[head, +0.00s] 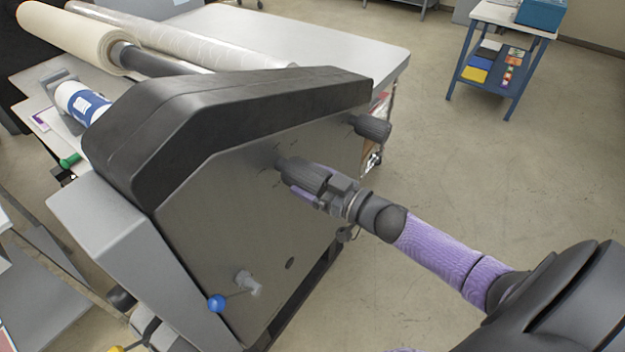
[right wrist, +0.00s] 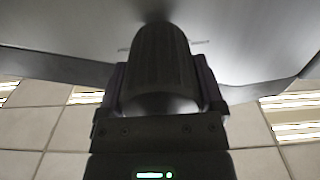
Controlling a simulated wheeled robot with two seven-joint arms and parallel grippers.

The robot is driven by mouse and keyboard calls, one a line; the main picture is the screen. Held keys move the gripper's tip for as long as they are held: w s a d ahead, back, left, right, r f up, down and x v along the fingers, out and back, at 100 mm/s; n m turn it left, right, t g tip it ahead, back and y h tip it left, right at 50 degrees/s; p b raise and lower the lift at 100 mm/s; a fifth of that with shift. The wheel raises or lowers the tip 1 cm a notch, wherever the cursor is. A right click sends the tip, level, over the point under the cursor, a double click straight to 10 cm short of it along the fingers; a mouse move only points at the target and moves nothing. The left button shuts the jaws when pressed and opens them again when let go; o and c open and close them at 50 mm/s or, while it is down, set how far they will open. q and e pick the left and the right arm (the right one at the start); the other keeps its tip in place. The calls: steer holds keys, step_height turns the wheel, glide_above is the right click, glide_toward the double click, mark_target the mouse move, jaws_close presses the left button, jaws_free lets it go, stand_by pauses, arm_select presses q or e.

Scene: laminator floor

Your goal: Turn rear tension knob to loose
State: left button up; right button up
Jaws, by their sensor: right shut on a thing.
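My right gripper (head: 312,186) is shut on a dark ribbed knob (head: 304,172) on the grey side panel of the laminator (head: 230,190). In the right wrist view the knob (right wrist: 160,62) sits between the two fingers, one on each side, with its far end towards the panel. Small marks show on the panel around it. A second dark ribbed knob (head: 373,128) stands further right and higher on the same panel, untouched. I cannot read which knob is labelled rear, nor the held knob's setting. My left gripper is not in view.
A blue ball-ended crank (head: 217,303) sticks out low on the panel. Film rolls (head: 75,35) lie behind the black cover. A blue-framed cart (head: 500,50) stands at the back right. The floor right of the machine is clear.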

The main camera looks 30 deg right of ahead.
steer(key=n, duration=0.5)
steer(key=shift+n, duration=0.3)
steer(key=n, duration=0.5)
steer(key=shift+b, duration=0.4)
steer(key=shift+d+n, duration=0.1)
steer(key=shift+n, duration=0.2)
steer(key=o, duration=1)
steer(key=v, duration=1)
steer(key=shift+w+b, duration=0.1)
steer(key=shift+b, duration=0.2)
